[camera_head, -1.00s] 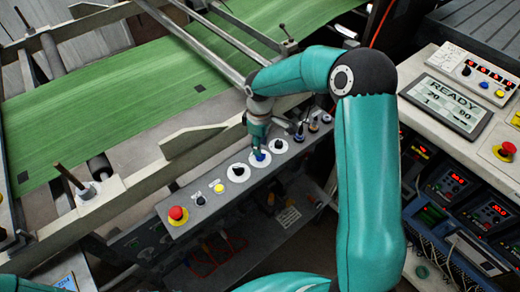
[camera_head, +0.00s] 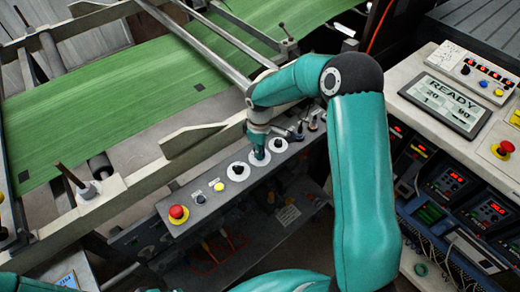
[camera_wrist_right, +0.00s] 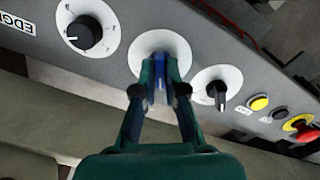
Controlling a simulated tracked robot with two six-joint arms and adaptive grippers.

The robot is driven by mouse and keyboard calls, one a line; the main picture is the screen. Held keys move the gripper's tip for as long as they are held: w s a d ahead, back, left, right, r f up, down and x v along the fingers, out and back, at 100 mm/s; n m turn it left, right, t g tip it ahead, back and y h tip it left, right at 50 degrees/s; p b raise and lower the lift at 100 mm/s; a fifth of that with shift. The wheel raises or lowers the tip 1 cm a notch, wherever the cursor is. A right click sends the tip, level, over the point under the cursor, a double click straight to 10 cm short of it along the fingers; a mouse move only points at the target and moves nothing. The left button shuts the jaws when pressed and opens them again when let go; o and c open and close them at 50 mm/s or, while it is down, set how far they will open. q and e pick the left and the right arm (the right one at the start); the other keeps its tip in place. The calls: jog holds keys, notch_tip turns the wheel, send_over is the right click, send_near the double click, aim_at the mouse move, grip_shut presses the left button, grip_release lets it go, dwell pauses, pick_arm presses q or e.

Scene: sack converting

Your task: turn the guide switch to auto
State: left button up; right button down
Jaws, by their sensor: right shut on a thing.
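The sloping grey control panel (camera_head: 205,211) carries a row of switches on round white plates. My right gripper (camera_head: 258,154) reaches down onto the middle one and is shut on its blue knob (camera_wrist_right: 160,88). The fingers hide most of the knob, so its pointing direction cannot be told. Its white plate (camera_wrist_right: 158,42) shows around the fingertips. Black knobs on white plates sit on either side, one (camera_wrist_right: 84,33) at left and one (camera_wrist_right: 217,92) at right in the wrist view. My left gripper is not in view.
A red button (camera_head: 178,212), a yellow button (camera_head: 219,187) and a black button (camera_head: 200,199) are at the panel's near left end. The green web (camera_head: 120,105) runs behind. A console with a READY screen (camera_head: 447,105) stands at right.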

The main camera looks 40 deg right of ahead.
jog(key=m+b, duration=0.2)
jog(key=b, duration=0.1)
jog(key=shift+f+m, duration=0.15)
jog(key=shift+m, duration=0.25)
jog(key=m+b, duration=0.2)
jog(key=shift+m, duration=0.3)
jog(key=m+b, duration=0.3)
jog(key=shift+m, duration=0.3)
jog(key=shift+r+m+b, duration=0.2)
jog(key=shift+m+b, duration=0.45)
jog(key=shift+m, duration=0.85)
jog(key=c, duration=1.2)
grip_release()
jog(key=shift+c, duration=0.2)
